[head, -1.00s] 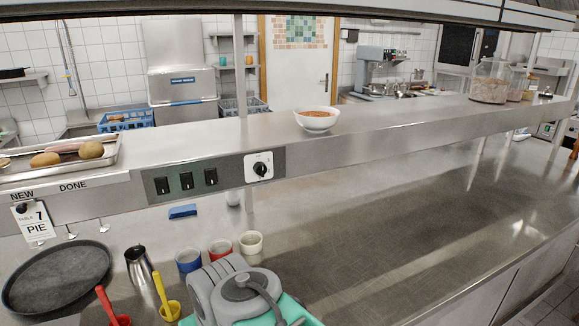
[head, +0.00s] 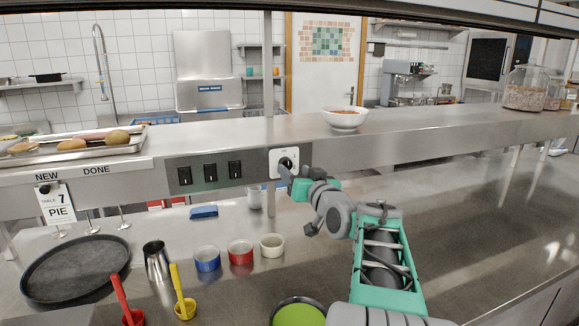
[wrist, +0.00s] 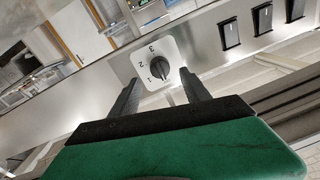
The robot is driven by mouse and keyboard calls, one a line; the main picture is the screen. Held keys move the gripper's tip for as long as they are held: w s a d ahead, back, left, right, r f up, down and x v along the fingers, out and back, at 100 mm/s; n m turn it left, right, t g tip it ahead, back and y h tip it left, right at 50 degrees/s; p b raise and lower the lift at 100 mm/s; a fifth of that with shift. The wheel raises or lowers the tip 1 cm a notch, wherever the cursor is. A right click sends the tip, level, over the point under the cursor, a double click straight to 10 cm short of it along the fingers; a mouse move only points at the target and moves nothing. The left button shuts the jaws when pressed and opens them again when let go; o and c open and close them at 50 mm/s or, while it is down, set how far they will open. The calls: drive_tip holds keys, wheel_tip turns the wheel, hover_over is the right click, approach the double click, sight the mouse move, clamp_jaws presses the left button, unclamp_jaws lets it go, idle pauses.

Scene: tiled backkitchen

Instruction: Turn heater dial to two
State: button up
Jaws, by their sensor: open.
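The heater dial (head: 287,163) is a black round knob on a white square plate, set in the front edge of the steel shelf. In the wrist view the dial (wrist: 158,68) shows with the marks 1, 2 and 3 along its plate; its exact setting is hard to read. My gripper (head: 288,172) is at the dial's front and partly covers it in the head view. In the wrist view my gripper (wrist: 160,84) is open, with one dark finger on each side of the dial's lower part. I cannot tell whether the fingers touch the knob.
Several black switches (head: 210,172) sit left of the dial on the same panel. A bowl of soup (head: 344,118) and a food tray (head: 75,145) stand on the shelf above. Cups, a jug (head: 157,261) and a round black tray (head: 75,270) stand on the counter below.

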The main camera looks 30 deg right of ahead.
sight(289, 166)
drive_tip(key=w, duration=0.2)
drive_tip(key=w+p, duration=0.1)
drive_tip(key=w, duration=0.1)
drive_tip(key=shift+w+d, duration=0.1)
drive_tip(key=shift+d, duration=0.3)
clamp_jaws()
